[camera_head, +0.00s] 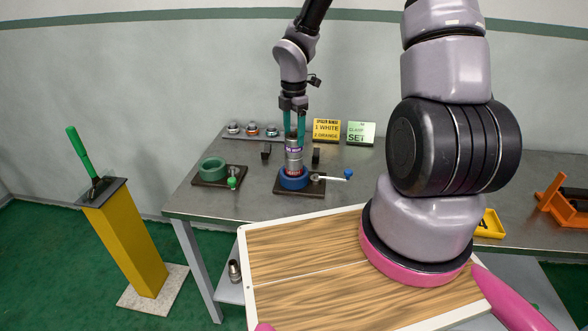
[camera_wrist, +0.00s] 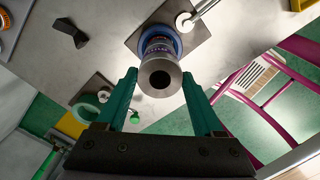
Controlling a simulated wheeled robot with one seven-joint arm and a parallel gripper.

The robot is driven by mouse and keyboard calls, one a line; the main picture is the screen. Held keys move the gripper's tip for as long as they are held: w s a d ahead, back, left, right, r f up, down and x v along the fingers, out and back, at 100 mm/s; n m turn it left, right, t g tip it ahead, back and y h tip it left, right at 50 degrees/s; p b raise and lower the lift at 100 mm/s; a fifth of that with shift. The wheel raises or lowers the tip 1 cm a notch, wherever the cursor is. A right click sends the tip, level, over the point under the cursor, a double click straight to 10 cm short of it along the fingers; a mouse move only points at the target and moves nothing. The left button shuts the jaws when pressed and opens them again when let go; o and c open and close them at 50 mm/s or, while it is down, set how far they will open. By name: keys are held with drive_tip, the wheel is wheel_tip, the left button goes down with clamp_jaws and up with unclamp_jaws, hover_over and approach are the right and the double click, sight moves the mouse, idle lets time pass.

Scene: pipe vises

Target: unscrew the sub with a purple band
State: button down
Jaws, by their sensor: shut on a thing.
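The grey metal sub with a purple band (camera_head: 293,150) stands upright in the blue vise (camera_head: 293,182) on a dark plate. A thin red band shows low on the stack, just above the blue ring. My gripper (camera_head: 294,137) comes from above, its two teal fingers shut on the sub's upper part, one on each side. In the wrist view the sub's open round top (camera_wrist: 159,78) faces me between the fingertips (camera_wrist: 159,80), with the blue ring behind it. The exact finger contact is hard to see.
A green vise (camera_head: 213,170) stands left on the bench. The blue vise's white lever (camera_head: 330,178) points right. Small fittings (camera_head: 252,129) and yellow and green signs (camera_head: 326,130) stand behind. A wooden board (camera_head: 300,290) lies in front.

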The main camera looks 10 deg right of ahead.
drive_tip(key=n, duration=0.3)
drive_tip(key=shift+n, duration=0.4)
drive_tip(key=n, duration=0.4)
drive_tip(key=shift+c, duration=0.5)
unclamp_jaws()
